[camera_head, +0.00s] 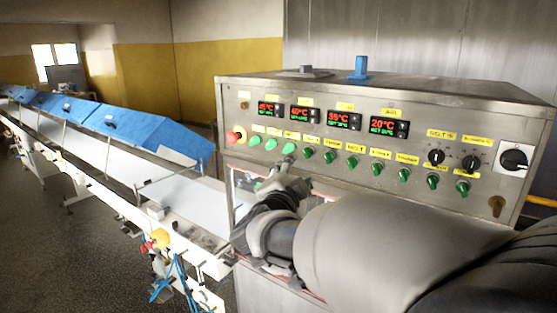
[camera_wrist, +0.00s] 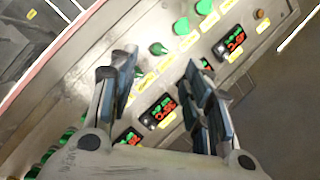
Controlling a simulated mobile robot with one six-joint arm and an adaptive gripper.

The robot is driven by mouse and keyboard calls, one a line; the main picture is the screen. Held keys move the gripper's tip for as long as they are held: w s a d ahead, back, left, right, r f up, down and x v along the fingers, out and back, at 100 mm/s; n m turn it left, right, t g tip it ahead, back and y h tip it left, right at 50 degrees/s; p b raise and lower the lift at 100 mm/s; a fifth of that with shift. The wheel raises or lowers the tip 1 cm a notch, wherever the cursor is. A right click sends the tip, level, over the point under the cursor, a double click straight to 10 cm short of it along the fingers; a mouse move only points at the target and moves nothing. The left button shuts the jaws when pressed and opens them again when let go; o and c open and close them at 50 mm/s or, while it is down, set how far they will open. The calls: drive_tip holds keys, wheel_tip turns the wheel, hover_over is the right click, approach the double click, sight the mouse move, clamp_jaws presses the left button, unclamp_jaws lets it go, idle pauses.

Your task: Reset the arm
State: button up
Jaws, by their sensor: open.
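My gripper (camera_head: 283,172) reaches toward the front of a steel control cabinet (camera_head: 320,95), just below its row of green knobs. In the wrist view my gripper (camera_wrist: 160,85) is open, with its two dark fingers apart and nothing between them. The cabinet panel (camera_wrist: 150,75) lies beyond the fingers, tilted in that view. Green knobs (camera_wrist: 181,26) and lit red and green temperature displays (camera_wrist: 158,112) show around and between the fingers. I cannot tell whether a fingertip touches the panel. My arm covers the cabinet's lower front in the head view.
A long white conveyor (camera_head: 110,175) with blue covers (camera_head: 145,128) runs along the left. Blue hoses (camera_head: 178,275) hang under the conveyor. Grey floor (camera_head: 60,250) is open at left.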

drive_tip(key=s+f+n+g+y+b, duration=0.4)
drive_tip(key=s+f+n+y+b, duration=0.3)
drive_tip(key=s+f+n, duration=0.55)
drive_tip(key=s+d+f+g+h+b, duration=0.1)
drive_tip(key=s+d+f+g, duration=0.1)
drive_tip(key=s+f, duration=0.3)
drive_tip(key=s+d+f+n+g+h+b, duration=0.1)
drive_tip(key=s+d+f+g+b, duration=0.1)
drive_tip(key=s+f, duration=0.4)
drive_tip(key=s+d+f+g+b, duration=0.2)
drive_tip(key=s+d+f+g, duration=0.2)
drive_tip(key=s, duration=1)
wheel_tip(320, 180, down, 2)
drive_tip(key=shift+d+f+h, duration=0.1)
drive_tip(key=shift+d+h, duration=0.3)
drive_tip(key=shift+d, duration=0.25)
